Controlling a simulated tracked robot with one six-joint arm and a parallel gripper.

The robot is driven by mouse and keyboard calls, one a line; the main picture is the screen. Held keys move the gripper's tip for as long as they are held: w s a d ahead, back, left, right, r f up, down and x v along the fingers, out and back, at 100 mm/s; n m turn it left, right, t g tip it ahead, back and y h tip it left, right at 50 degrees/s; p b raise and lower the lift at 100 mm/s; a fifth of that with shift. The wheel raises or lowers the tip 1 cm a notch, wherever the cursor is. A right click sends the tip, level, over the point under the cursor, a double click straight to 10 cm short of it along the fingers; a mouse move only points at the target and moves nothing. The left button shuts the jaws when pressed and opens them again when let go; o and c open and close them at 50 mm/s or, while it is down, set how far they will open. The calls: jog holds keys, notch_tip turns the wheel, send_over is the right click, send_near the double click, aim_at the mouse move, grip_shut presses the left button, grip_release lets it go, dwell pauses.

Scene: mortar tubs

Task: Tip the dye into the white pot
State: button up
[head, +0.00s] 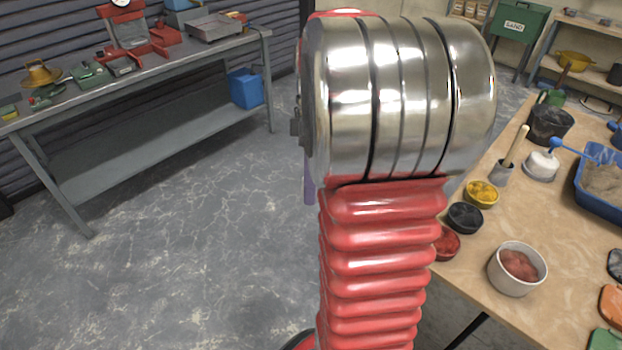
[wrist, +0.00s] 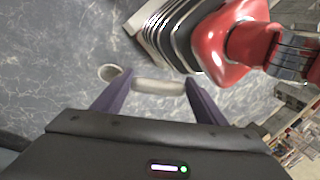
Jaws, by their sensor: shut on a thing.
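My gripper (wrist: 157,82) is shut on a pale scoop-like thing (wrist: 158,87), whose handle lies across between the two purple fingers. A small round pale-rimmed end (wrist: 110,72) shows at its left; I cannot tell what is in it. In the head view my arm hides nearly all of the gripper; only a purple sliver shows at its left edge. A white pot (head: 517,282) stands upright on the bench at the right, with reddish-pink stuff in it. Small bowls of red (head: 447,243), black (head: 465,217) and yellow (head: 481,194) stand beyond it; my arm partly covers the red one.
The wooden bench (head: 463,284) also holds a white powder jar (head: 541,166), a grey mortar with pestle (head: 502,172), a dark tub (head: 549,124) and a blue tub (head: 592,196). A metal workbench (head: 160,68) stands at the left. The floor between is clear.

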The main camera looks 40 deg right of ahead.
jog(key=shift+s+a+t+h, duration=0.15)
jog(key=shift+a+t+h, duration=0.05)
jog(key=shift+t+h, duration=1.05)
